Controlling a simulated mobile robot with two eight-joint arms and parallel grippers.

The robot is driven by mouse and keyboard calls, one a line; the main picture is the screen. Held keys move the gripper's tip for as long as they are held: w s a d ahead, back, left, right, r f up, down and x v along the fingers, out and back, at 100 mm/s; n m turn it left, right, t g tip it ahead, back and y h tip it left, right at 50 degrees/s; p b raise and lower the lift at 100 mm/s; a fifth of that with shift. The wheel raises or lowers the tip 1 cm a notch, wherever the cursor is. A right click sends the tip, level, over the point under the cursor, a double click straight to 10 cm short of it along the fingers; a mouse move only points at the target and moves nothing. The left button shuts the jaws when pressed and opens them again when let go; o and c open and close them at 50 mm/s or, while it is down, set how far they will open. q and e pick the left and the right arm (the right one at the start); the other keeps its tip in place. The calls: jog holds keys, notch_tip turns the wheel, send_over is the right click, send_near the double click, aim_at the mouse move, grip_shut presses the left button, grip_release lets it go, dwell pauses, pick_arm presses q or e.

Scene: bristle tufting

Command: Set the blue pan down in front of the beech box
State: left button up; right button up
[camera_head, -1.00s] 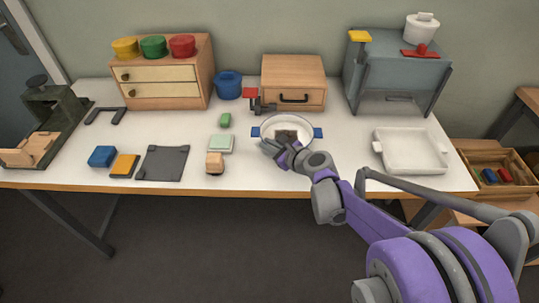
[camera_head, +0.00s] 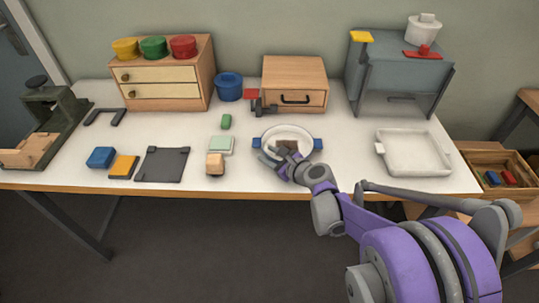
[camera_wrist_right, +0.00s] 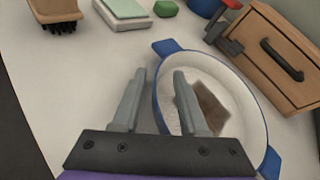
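The blue pan (camera_head: 271,138) is a white round dish with a blue rim and blue side handles. It appears to rest level on the table in front of the beech box (camera_head: 295,72), with bare table between them. The box, with its black handle, also shows in the right wrist view (camera_wrist_right: 262,60). My right gripper (camera_head: 269,155) is at the pan's near left edge. In the right wrist view its fingers (camera_wrist_right: 160,78) are spread, one outside the pan's wall (camera_wrist_right: 158,90) and one over its inside. My left gripper is out of view.
A brown square piece (camera_wrist_right: 211,106) lies in the pan. A dark clamp with a red top (camera_head: 262,100) stands at the box's left front. A green block (camera_head: 226,121) and a pale green block (camera_head: 221,145) lie left. A white tray (camera_head: 447,160) is right.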

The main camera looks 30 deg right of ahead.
jog(key=shift+r, duration=0.1)
jog(key=shift+s+r, duration=0.2)
jog(key=shift+s, duration=0.05)
jog(key=p+v, duration=0.2)
jog(key=v, duration=0.9)
jog(key=shift+s+d+p, duration=0.1)
jog(key=shift+p, duration=0.25)
jog(key=s+a+f+n+g+y, duration=0.1)
jog(key=s+a+f+n+g, duration=0.15)
jog(key=a+n, duration=0.4)
jog(key=s+a+f+n+g+y, duration=0.1)
jog(key=s+a+f+n+g, duration=0.1)
jog(key=s+a+n, duration=0.35)
jog(key=s+a+f+n+g+h, duration=0.1)
jog(key=s+n, duration=0.3)
jog(key=n, duration=0.5)
jog(key=s+a+f+n+g+h, duration=0.1)
jog(key=s+n, duration=0.4)
jog(key=n, duration=0.5)
jog(key=shift+a+f+g+h, duration=0.15)
jog(key=shift+f+g+h, duration=0.15)
jog(key=shift+g+h, duration=0.65)
